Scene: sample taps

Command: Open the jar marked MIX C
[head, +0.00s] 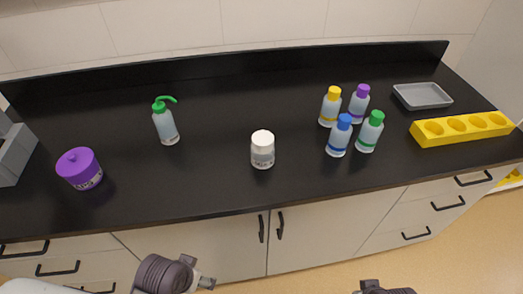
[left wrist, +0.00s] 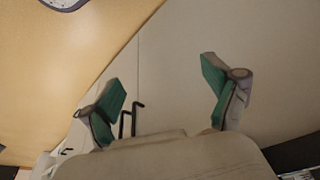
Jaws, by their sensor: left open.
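A white jar (head: 262,149) with a white lid stands upright near the middle of the black counter. A purple jar (head: 80,168) with a knobbed purple lid stands at the left. Both carry labels, but the print is too small to read, so I cannot tell which is marked MIX C. Both lids appear on. In the left wrist view my left gripper (left wrist: 163,82) is open and empty, its green-padded fingers apart in front of the cabinet fronts. In the head view it is low at the bottom edge, below the counter and away from the jars.
A green-topped wash bottle (head: 166,124) stands between the jars, towards the back. Several colour-capped bottles (head: 339,137) cluster right of centre. A grey tray (head: 422,96) and yellow rack (head: 461,128) lie at the right. A grey container (head: 14,155) is at far left. The counter's front middle is clear.

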